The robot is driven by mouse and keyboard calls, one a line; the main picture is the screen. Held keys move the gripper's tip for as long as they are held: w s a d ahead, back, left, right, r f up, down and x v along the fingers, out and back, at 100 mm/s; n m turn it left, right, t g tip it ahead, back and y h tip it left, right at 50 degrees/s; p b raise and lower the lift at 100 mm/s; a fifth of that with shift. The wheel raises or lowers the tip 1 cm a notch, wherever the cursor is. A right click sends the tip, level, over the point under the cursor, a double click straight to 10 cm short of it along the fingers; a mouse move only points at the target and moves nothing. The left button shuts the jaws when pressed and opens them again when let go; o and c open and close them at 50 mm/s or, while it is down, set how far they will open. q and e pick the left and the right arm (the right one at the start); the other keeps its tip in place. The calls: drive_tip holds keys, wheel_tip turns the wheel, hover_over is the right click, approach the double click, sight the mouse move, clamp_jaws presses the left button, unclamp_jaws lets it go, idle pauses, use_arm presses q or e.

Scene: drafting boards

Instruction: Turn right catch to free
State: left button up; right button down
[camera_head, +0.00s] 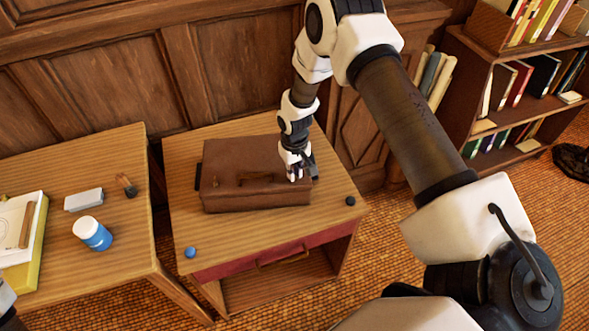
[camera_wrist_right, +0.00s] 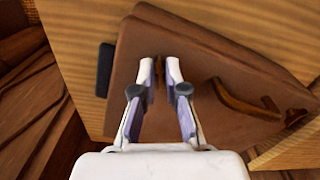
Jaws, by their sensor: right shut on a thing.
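The brown leather case (camera_head: 225,160) lies flat and closed on the right-hand wooden desk. Its handle (camera_head: 255,177) is on the front part, and it also shows in the wrist view (camera_wrist_right: 238,101). My right gripper (camera_head: 294,177) points down at the right end of the case. In the wrist view my right gripper (camera_wrist_right: 160,68) has its fingertips close together around the small brownish right catch (camera_wrist_right: 157,84). The fingers mostly hide this catch, so its turn cannot be told. The left catch (camera_head: 216,183) is small and unclear. My left gripper is out of view.
A blue ball (camera_head: 190,252) and a dark ball (camera_head: 350,201) sit near the desk's front corners. The left desk holds a blue-and-white jar (camera_head: 92,234), a grey block (camera_head: 84,200) and a brush-like item (camera_head: 126,186). Wood panelling stands behind; a bookshelf (camera_head: 470,80) is at right.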

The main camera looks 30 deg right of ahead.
drive_tip(key=m+p, duration=0.1)
drive_tip(key=m, duration=0.3)
drive_tip(key=shift+m, duration=0.3)
idle(0.5)
drive_tip(key=c, duration=1.2)
unclamp_jaws()
drive_tip(key=shift+r, duration=0.15)
wheel_tip(320, 180, up, 12)
